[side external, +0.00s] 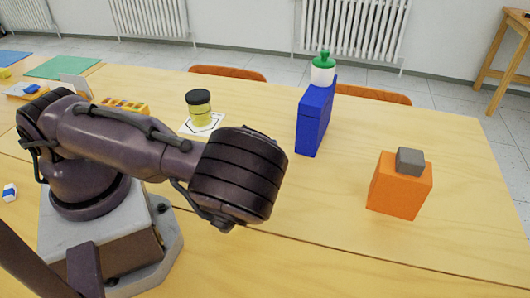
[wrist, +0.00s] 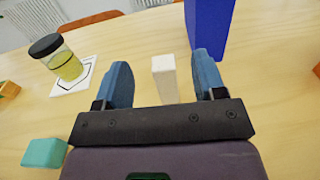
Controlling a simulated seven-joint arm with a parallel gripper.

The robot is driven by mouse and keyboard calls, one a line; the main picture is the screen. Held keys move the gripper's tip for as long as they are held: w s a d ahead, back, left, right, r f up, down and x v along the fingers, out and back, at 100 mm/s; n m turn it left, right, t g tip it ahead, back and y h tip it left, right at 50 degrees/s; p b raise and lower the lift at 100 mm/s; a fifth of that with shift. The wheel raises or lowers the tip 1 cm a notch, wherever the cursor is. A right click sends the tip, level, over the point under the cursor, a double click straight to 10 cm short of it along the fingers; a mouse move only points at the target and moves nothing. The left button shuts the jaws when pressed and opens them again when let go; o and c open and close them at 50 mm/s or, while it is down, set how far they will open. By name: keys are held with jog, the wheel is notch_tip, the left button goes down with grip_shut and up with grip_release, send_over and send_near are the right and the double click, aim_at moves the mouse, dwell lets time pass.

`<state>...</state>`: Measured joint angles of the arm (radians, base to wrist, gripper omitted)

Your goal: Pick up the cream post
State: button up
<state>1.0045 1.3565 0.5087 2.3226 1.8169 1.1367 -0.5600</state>
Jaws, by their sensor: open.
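The cream post (wrist: 165,79) stands on the table in the wrist view. It is a small pale block seen between my two blue fingers and a little beyond them. My gripper (wrist: 164,80) is open, with one finger on each side of the post in the picture and a gap on both sides. I cannot tell how far the fingertips are above or short of it. In the side external view the post and the fingers are hidden behind my arm.
A tall blue block (side external: 315,118) with a green-topped white bottle (side external: 323,70) stands close behind the post. A black-lidded yellow jar (side external: 199,108) sits on a white card to the left. An orange block (side external: 398,187) bears a grey cube (side external: 410,161) at right. A teal block (wrist: 44,152) lies near left.

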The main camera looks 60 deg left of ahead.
jog(key=f, duration=0.6)
jog(key=shift+w+a+f, duration=0.15)
jog(key=shift+w+a, duration=0.15)
jog(key=shift+a, duration=0.05)
jog(key=x, duration=0.6)
jog(key=shift+w+a, duration=0.2)
jog(key=shift+w, duration=0.05)
jog(key=c, duration=1)
